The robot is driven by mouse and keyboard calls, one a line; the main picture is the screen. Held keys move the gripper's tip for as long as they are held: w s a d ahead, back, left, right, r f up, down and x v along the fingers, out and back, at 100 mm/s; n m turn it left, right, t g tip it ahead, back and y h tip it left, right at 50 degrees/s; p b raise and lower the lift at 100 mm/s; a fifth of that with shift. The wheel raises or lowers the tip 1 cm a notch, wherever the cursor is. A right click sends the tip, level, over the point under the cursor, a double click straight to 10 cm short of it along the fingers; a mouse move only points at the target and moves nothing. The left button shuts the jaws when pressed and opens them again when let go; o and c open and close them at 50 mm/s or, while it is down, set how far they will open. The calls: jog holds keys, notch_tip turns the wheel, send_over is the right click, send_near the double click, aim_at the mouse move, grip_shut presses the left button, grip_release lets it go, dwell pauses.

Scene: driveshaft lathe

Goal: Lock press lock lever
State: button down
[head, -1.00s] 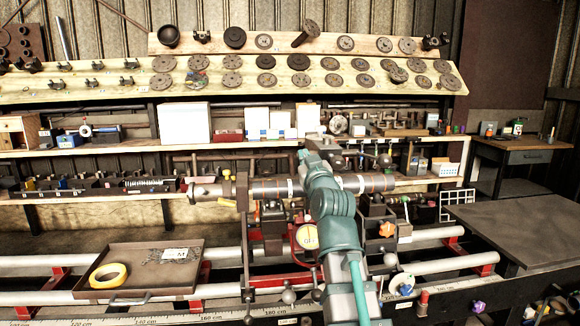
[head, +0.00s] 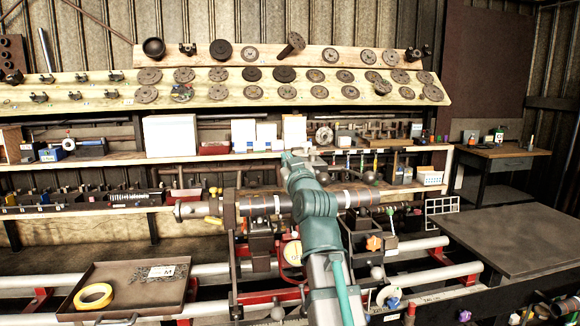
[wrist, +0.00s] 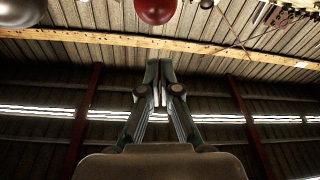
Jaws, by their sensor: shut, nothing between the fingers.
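My gripper (wrist: 158,75) shows in the wrist view with its two fingertips together and nothing between them. A dark red ball knob (wrist: 156,10) is at the top edge of that view, beyond the fingertips and apart from them. An orange star knob (head: 373,242) is on the press to the right of my arm.
A shaft (head: 260,203) lies across the machine behind my arm. A tray (head: 172,308) with a yellow tape roll (head: 93,296) is at the front left. Shelves with gears stand behind. A dark table (head: 510,238) at the right is bare.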

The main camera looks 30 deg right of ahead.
jog(key=v, duration=0.9)
jog(key=shift+s+b, duration=0.45)
jog(key=shift+a, duration=0.15)
